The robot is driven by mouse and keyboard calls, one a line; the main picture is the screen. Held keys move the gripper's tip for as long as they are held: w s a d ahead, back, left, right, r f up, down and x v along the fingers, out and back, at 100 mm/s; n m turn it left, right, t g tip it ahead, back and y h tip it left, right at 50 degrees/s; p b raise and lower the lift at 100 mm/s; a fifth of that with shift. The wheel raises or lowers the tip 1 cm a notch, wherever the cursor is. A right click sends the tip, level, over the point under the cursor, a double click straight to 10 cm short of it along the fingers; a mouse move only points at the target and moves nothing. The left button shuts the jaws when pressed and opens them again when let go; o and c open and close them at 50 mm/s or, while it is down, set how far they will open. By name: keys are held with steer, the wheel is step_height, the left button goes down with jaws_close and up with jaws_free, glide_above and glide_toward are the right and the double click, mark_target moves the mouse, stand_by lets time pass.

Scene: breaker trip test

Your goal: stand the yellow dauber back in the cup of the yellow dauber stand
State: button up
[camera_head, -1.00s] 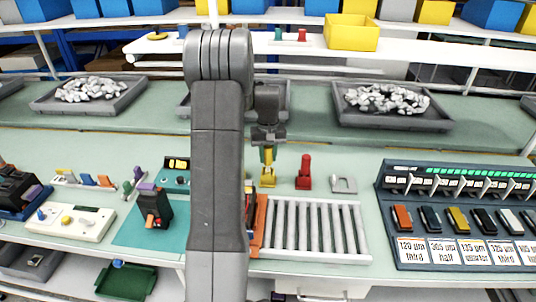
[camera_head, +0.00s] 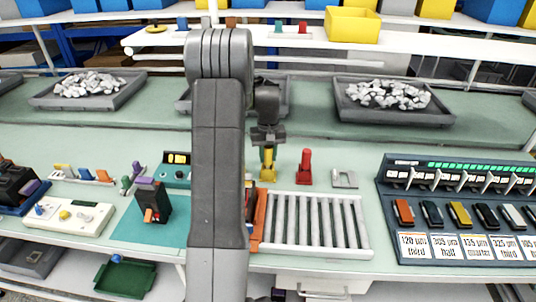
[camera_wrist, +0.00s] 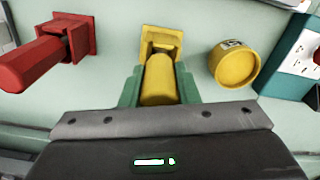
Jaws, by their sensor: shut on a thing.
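My gripper (camera_wrist: 157,88) has green fingers and is shut on the yellow dauber (camera_wrist: 158,80), which lies between them in the wrist view. The far end of the dauber meets the yellow dauber stand (camera_wrist: 162,37), in line with its cup. How deep it sits in the cup is hidden. In the head view my gripper (camera_head: 267,152) points down directly above the yellow stand (camera_head: 268,175), and the dauber is mostly hidden by the fingers.
A red dauber (camera_head: 305,165) stands in its red stand right of the yellow one; it also shows at left in the wrist view (camera_wrist: 35,62). A round yellow object (camera_wrist: 234,65) lies close beside the yellow stand in that view. A roller rack (camera_head: 312,222) is in front.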

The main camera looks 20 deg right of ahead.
steer(key=shift+f, duration=0.25)
steer(key=o, duration=1)
steer(key=shift+o, duration=0.2)
steer(key=shift+r, duration=0.1)
step_height(320, 180, up, 14)
steer(key=shift+f+b, duration=0.2)
steer(key=shift+b, duration=0.65)
step_height(320, 180, down, 14)
steer(key=shift+r+p, duration=0.1)
steer(key=shift+p, duration=0.7)
steer(key=shift+r, duration=0.3)
